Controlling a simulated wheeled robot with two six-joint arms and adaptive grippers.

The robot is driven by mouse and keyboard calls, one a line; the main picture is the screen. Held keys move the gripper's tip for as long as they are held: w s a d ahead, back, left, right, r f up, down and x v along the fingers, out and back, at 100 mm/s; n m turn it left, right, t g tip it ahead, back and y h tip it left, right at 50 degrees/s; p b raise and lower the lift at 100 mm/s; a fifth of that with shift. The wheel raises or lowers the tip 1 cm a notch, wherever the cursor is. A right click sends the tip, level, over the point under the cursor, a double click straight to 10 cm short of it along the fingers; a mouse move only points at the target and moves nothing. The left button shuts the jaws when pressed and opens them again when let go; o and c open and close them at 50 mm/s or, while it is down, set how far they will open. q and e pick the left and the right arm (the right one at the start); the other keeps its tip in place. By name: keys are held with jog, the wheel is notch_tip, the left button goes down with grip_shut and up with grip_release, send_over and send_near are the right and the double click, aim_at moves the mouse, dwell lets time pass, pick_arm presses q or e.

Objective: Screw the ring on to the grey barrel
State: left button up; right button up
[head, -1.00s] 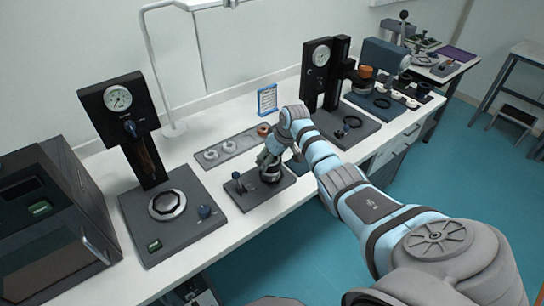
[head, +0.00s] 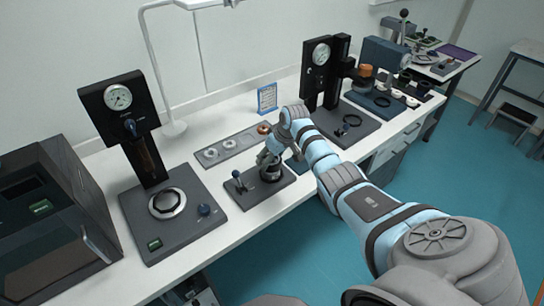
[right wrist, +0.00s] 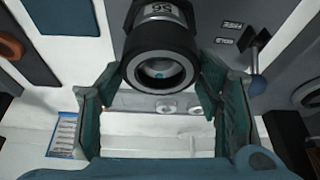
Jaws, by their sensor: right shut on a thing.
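The barrel (right wrist: 160,12), with a light band and printed number, stands on a dark fixture plate (head: 283,185) at the front of the bench. A black ring (right wrist: 160,42) with a pale inner rim sits at the end of the barrel in the right wrist view. I cannot tell how far it is threaded. My right gripper (right wrist: 162,80) has its green-lined fingers on either side of the ring, shut on it. In the head view my right gripper (head: 268,160) is over the fixture and partly hides the barrel. My left gripper is not in view.
The fixture has a blue-knobbed lever (head: 238,178). A grey tray (head: 230,147) with several rings lies behind it. A gauge press (head: 170,203) stands left, another gauge stand (head: 320,75) right. A blue-framed card (head: 267,98) stands at the back.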

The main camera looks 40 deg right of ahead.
jog(key=shift+f, duration=0.35)
dwell(0.7)
jog(key=m+p, duration=0.1)
jog(key=m+h+p, duration=0.1)
jog(key=m+p, duration=0.2)
jog(key=shift+a+r+h, duration=0.15)
jog(key=shift+r+h, duration=0.1)
jog(key=shift+h, duration=0.05)
jog(key=m, duration=0.2)
jog(key=m+h, duration=0.1)
jog(key=m+g+h+b, duration=0.1)
jog(key=m, duration=0.1)
jog(key=shift+w+f+m, duration=0.15)
jog(key=shift+f+m, duration=0.15)
jog(key=shift+f, duration=0.05)
jog(key=shift+c, duration=0.9)
jog(key=m+g+b, duration=0.1)
jog(key=m+b, duration=0.1)
jog(key=m+h+b, duration=0.1)
jog(key=m+b, duration=0.1)
jog(key=shift+f+m+g, duration=0.15)
jog(key=shift+m+g, duration=0.15)
jog(key=shift+g, duration=0.1)
jog(key=m+g+b, duration=0.1)
jog(key=m+b, duration=0.2)
jog(key=b, duration=0.1)
jog(key=shift+r, duration=0.2)
